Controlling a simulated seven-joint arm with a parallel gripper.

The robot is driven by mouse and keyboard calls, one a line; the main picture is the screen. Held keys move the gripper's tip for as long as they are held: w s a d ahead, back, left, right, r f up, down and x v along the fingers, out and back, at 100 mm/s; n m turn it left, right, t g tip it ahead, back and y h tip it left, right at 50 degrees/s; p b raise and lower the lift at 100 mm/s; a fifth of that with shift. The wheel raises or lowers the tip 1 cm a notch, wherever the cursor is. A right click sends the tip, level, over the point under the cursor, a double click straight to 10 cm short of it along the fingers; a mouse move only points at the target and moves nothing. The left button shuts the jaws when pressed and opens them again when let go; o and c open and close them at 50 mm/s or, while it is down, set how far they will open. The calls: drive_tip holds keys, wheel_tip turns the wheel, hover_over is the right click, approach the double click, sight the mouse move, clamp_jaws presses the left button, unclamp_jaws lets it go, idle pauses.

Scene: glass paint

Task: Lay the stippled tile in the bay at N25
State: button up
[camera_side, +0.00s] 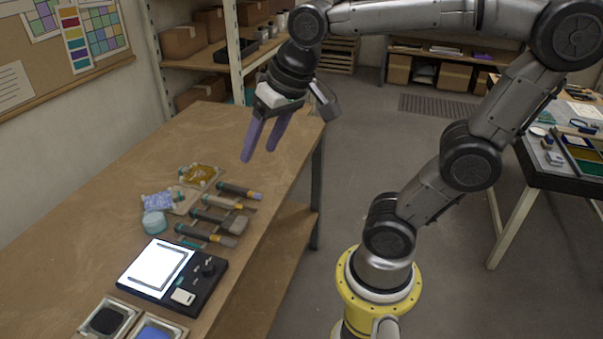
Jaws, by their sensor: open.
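My gripper (259,154) hangs open and empty above the far part of the workbench, its two purple fingers pointing down. No piece is clearly readable as the stippled tile. A mottled blue and white piece (158,202) lies on the bench at left of centre, but I cannot tell if it is a tile or a cloth. An amber patterned square (200,175) with a pale border lies just behind it. Both are nearer the camera than my gripper and apart from it. No N25 label is legible, and I cannot make out which place is that bay.
Several brushes (222,219) lie beside a turquoise round pot (154,223). A lit white panel (157,267) in a black unit with a knob sits nearer. Trays with black (107,320) and blue contents stand at the front edge. The bench's far end (215,125) is clear.

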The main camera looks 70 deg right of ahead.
drive_tip(key=s+f+n+t, duration=0.1)
drive_tip(key=s+f+n, duration=0.3)
drive_tip(key=s, duration=0.3)
drive_tip(key=shift+s+a+f+n, duration=0.2)
drive_tip(key=shift+a+n, duration=0.1)
drive_tip(key=shift+a, duration=0.15)
